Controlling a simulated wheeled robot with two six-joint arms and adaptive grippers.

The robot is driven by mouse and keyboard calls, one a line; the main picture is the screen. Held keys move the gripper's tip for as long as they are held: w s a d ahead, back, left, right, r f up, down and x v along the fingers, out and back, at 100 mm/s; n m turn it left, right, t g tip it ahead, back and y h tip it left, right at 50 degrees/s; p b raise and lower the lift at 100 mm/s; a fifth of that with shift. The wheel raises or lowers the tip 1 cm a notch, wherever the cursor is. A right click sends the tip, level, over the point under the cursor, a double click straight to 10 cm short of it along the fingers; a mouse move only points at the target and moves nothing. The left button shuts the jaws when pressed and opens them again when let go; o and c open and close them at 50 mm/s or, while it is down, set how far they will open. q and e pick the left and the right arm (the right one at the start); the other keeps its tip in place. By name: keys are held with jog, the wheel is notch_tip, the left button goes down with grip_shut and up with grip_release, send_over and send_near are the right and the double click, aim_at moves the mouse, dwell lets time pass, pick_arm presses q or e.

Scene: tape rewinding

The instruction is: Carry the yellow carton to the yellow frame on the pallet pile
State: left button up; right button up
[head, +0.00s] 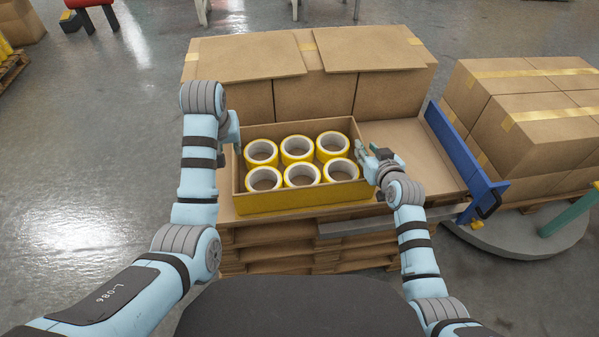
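The carton (290,203) is an open-topped brown box with a yellow band along its front. It holds two rows of yellow tape rolls (297,150) with white cores. It sits at the front of the pallet pile (270,243), or just above it; I cannot tell which. My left gripper (232,133) is at the carton's left wall. My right gripper (366,160) is at its right wall. Whether the fingers are shut on the walls is too small to tell. No separate yellow frame is discernible; the surface under the carton is hidden.
Closed brown cartons (316,78) stand behind the open carton. Bare cardboard surface (425,160) lies to its right, bordered by a blue bar (460,158). More taped cartons (535,120) stand on a pallet at the right. Floor (80,150) is clear at the left.

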jog(key=v, duration=1)
jog(key=shift+s, duration=0.2)
